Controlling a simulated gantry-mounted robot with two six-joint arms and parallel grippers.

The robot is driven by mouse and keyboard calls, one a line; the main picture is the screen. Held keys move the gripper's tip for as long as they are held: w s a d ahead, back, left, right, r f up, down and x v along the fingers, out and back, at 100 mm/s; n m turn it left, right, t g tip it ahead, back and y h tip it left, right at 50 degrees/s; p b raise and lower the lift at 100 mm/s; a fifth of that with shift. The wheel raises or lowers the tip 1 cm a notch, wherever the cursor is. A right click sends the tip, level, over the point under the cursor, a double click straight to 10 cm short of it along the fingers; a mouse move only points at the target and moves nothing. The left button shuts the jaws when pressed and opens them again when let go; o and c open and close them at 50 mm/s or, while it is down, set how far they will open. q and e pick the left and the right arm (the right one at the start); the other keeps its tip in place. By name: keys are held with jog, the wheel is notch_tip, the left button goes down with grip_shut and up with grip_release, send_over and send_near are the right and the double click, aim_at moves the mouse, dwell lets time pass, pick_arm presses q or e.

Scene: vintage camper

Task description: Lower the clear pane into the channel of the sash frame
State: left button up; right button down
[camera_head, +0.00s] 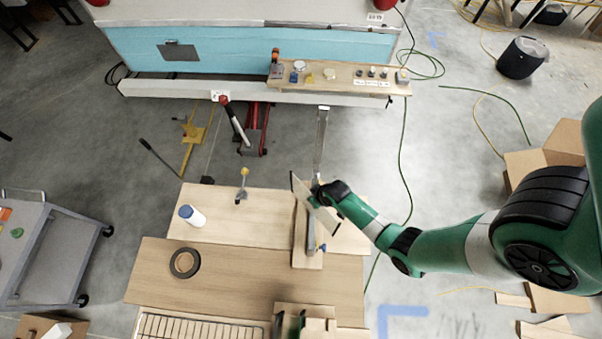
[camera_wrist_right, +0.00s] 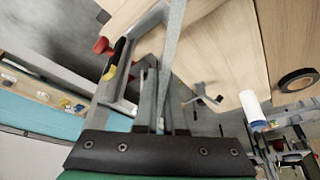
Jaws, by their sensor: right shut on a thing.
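The pane (camera_head: 317,212), a thin light sheet with dark ends, is tilted in the head view. My right gripper (camera_head: 323,194) is shut on its upper part. In the right wrist view the pane (camera_wrist_right: 173,45) shows nearly edge-on as a narrow grey strip between the fingers (camera_wrist_right: 158,100). What looks like the grey sash frame (camera_head: 311,235) stands on a wooden base (camera_head: 307,262), just below and partly behind the pane. The channel is hidden, and I cannot tell whether the pane touches the frame. My left gripper is not in view.
A white bottle with a blue cap (camera_head: 192,215) and a black tape roll (camera_head: 185,263) are on the wooden bench (camera_head: 240,278). A small yellow-topped clamp (camera_head: 242,185) stands at the back edge. A slatted rack (camera_head: 195,327) is at the front. The bench between tape and base is clear.

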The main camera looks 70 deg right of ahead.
dwell(0.3)
jog(key=c, duration=1.5)
grip_release()
jog(key=shift+f, duration=0.2)
jog(key=o, duration=0.5)
jog(key=shift+r, duration=0.1)
